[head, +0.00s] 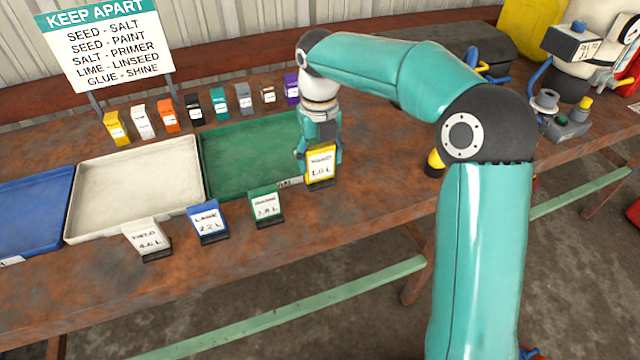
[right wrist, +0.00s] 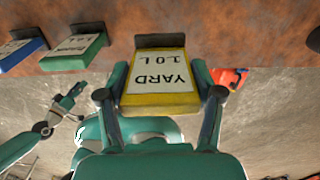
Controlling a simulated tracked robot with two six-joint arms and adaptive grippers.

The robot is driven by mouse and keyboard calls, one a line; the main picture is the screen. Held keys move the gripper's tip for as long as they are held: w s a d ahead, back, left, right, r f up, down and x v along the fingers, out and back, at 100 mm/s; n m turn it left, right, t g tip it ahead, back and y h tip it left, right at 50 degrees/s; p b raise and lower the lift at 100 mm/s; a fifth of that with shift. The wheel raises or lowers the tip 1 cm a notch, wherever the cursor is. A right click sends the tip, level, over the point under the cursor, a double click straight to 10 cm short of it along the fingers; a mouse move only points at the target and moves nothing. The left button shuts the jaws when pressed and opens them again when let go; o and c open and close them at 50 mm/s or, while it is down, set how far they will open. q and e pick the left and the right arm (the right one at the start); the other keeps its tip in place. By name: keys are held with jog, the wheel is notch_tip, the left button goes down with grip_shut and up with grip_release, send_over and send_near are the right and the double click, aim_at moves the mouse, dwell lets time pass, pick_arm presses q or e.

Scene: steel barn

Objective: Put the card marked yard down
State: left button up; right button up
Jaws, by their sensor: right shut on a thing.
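The yellow card marked YARD, 1.0 L (head: 321,164) stands on a dark foot near the front edge of the bench (head: 350,215), in front of the green tray's right corner. My right gripper (head: 318,150) is shut on it. In the right wrist view the yard card (right wrist: 160,80) sits upside down between the two fingers, its foot toward the bench top. I cannot tell whether the foot touches the bench. My left gripper (right wrist: 74,103) seems to show small at the left of the right wrist view; its jaws are too small to judge.
A green card (head: 266,205), a blue card (head: 208,221) and a white card (head: 147,238) stand left along the front edge. Behind them lie a green tray (head: 225,188), a white tray (head: 70,210) and a blue tray (head: 40,185). Several small coloured packs (head: 168,113) stand behind.

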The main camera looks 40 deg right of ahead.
aim_at(320, 146)
notch_tip(320, 146, down, 7)
jog(key=shift+f, duration=0.2)
dwell(0.3)
jog(key=o, duration=1.2)
jog(key=shift+f, duration=0.1)
notch_tip(320, 146, up, 12)
jog(key=shift+r+p, duration=0.15)
jog(key=shift+p, duration=0.2)
